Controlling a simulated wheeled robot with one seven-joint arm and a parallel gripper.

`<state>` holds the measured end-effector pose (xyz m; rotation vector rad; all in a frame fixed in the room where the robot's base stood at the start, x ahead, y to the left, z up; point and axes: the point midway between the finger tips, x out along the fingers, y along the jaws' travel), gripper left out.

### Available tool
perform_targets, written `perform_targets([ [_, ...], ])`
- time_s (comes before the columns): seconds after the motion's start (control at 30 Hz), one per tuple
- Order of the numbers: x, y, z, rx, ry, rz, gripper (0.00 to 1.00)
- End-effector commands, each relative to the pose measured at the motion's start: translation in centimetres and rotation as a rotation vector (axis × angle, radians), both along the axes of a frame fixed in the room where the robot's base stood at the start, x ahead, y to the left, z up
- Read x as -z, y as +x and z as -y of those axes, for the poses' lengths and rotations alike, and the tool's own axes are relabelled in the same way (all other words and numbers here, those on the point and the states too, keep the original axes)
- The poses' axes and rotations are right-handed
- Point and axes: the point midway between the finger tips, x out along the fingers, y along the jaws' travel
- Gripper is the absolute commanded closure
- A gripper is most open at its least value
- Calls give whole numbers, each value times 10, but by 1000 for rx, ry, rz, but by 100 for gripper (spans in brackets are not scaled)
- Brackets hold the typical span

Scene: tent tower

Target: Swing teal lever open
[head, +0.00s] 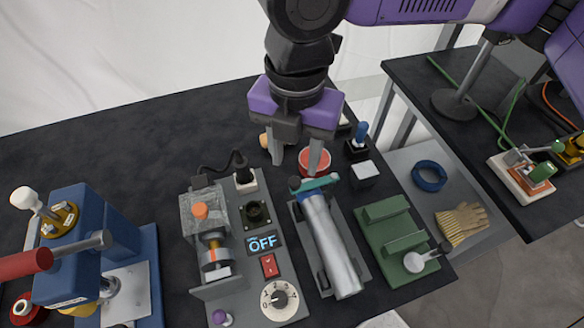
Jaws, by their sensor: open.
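The teal lever (318,184) sits at the far end of a silver cylinder (328,242) mounted on a grey base plate (359,272). It lies across the cylinder, with a dark round part at its left end. My gripper (297,164) points down just behind the lever, with its two fingers spread apart. The right finger hangs close to the lever, in front of a red round object (322,159). I cannot tell whether the finger touches the lever.
Left stands a panel (253,301) with a dial and an OFF display. A blue press (83,244) is farther left. Right are a green block fixture (397,255), a white-topped box (365,171) and a blue-handled switch (359,138). The dark tabletop at the far left is clear.

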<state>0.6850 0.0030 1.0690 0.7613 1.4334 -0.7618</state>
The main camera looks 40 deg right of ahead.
Motion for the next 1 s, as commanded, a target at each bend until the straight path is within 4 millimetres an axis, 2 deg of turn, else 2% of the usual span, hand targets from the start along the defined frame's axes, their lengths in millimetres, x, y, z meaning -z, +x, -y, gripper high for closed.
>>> perform_targets([
  [0.1,20,0,0,0,-1,-2,57],
  [0.3,45,0,0,1,-1,-1,57],
  [0.43,53,0,0,1,1,-1,57],
  [0.7,55,0,0,1,0,0,57],
  [0.73,55,0,0,1,0,0,59],
  [0.93,55,0,0,1,0,0,98],
  [1.0,55,0,0,1,0,0,100],
])
